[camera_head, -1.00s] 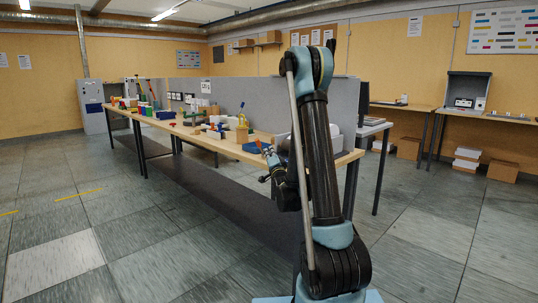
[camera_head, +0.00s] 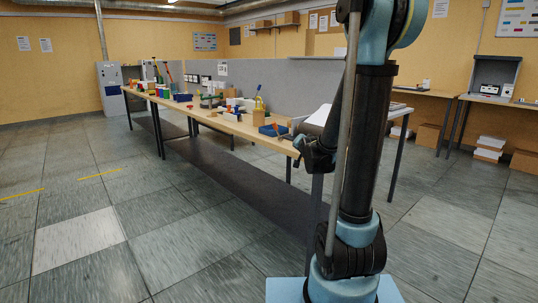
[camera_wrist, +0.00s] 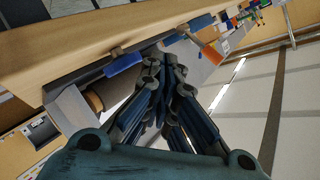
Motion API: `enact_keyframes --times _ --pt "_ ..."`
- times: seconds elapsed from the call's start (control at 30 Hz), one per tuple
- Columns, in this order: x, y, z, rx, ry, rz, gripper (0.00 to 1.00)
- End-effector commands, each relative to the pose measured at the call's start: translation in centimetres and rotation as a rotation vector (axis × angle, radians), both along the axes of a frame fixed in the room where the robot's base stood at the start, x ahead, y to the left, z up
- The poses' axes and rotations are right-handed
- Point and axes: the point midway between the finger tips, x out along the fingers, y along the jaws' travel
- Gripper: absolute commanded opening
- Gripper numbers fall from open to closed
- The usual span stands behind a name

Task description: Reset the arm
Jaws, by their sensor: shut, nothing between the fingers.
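My arm (camera_head: 367,140) stands upright at the right of the head view, its top cut off by the frame edge. My gripper (camera_wrist: 165,62) shows in the wrist view, with its blue-grey fingers drawn together and nothing between them. In the head view the dark wrist end (camera_head: 315,153) hangs to the left of the arm, near the near end of the long workbench (camera_head: 243,128); the fingertips are too small to make out there. In the wrist view, a blue-handled tool (camera_wrist: 123,64) and an orange-and-blue tool (camera_wrist: 210,52) appear beyond the fingers.
The workbench carries several small items, including a blue bin (camera_head: 273,129), and grey partitions (camera_head: 297,84) stand behind it. Cardboard boxes (camera_head: 428,136) and a white stack (camera_head: 490,148) sit on the floor at right. The tiled floor (camera_head: 90,220) at left is clear.

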Motion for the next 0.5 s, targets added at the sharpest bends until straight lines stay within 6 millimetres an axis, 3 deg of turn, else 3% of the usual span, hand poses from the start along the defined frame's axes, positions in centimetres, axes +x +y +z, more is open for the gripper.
enact_keyframes --times 0.5 --pt "-12.1 -3.2 -3.9 -0.276 0.378 0.082 0.0"
